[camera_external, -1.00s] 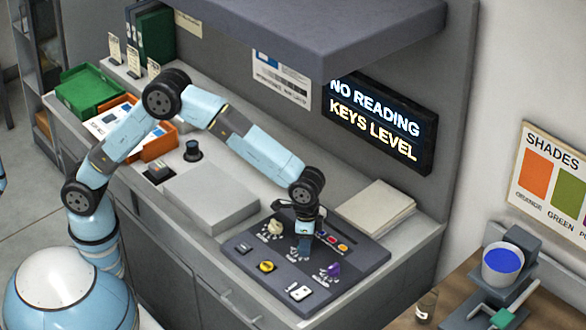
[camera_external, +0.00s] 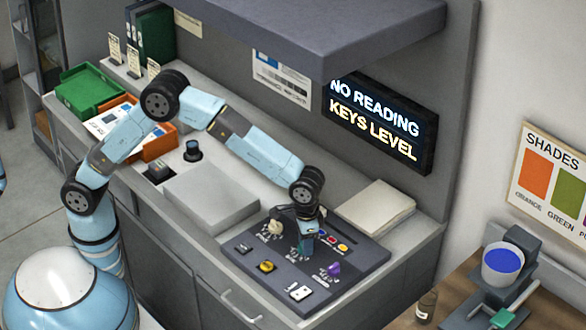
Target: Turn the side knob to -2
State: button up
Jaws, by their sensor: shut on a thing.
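A dark control panel (camera_external: 245,262) lies on the counter. It carries a cream knob (camera_external: 275,228), a yellow knob (camera_external: 266,267), a purple knob (camera_external: 333,269) and a white switch (camera_external: 299,292). My gripper (camera_external: 306,252) points down at the middle of the panel, shut on the knob there. The gripper hides most of that knob, and its pointer cannot be seen. The small labels and scale marks are too blurred to read surely, so I cannot tell the knob's setting.
A wall display (camera_external: 378,122) reads "NO READING" and "KEYS LEVEL". Small coloured buttons (camera_external: 342,247) sit just right of my gripper. A stack of paper (camera_external: 377,208) lies behind the panel, and a grey box (camera_external: 211,202) stands left of it.

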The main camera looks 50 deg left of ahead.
jog(key=o, duration=1)
jog(key=shift+o, duration=0.2)
notch_tip(320, 180, up, 14)
jog(key=shift+f, duration=0.15)
jog(key=shift+w, duration=0.1)
